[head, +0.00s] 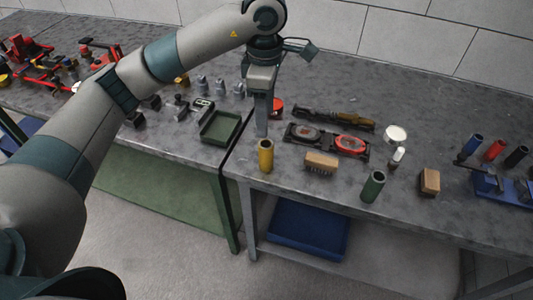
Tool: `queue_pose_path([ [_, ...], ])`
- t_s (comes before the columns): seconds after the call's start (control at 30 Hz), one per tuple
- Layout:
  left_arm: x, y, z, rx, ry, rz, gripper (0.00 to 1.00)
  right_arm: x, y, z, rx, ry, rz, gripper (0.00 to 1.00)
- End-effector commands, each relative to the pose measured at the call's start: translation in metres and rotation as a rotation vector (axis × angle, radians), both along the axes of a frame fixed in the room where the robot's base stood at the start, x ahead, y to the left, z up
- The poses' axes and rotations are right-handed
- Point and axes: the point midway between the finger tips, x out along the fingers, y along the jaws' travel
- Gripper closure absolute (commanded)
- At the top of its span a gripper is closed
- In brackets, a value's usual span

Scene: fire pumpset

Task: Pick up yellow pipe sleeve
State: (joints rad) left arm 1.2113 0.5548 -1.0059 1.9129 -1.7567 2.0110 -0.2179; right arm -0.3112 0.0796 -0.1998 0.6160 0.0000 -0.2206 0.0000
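The yellow pipe sleeve (265,156) stands upright near the front edge of the grey table, in the head view. My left gripper (262,131) points straight down, just behind and above the sleeve in the picture. Its fingers line up as one narrow shape, so I cannot tell whether they are open or shut. Whether the fingertips touch the sleeve is unclear; the sleeve's open top shows in full. My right gripper is not in view.
A green tray (221,127) is at left. A blue bin (307,229) sits on the lower shelf.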

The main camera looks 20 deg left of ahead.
Motion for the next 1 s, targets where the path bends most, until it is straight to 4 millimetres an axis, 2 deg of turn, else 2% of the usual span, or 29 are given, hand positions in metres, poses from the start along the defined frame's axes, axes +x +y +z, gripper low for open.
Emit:
queue_pose_path([
  [0.27,-0.001,-0.001,-0.015,-0.001,0.004,-0.001,0.46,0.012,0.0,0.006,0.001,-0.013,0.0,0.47],
  [0.43,-0.001,0.0,-0.039,-0.002,0.006,0.0,0.46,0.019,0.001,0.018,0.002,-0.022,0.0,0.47],
  [0.8,-0.001,0.0,-0.103,-0.001,0.006,0.001,0.46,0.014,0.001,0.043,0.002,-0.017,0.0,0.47],
  [1.0,0.0,0.0,-0.121,-0.001,0.001,0.0,0.46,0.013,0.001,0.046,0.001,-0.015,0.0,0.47],
])
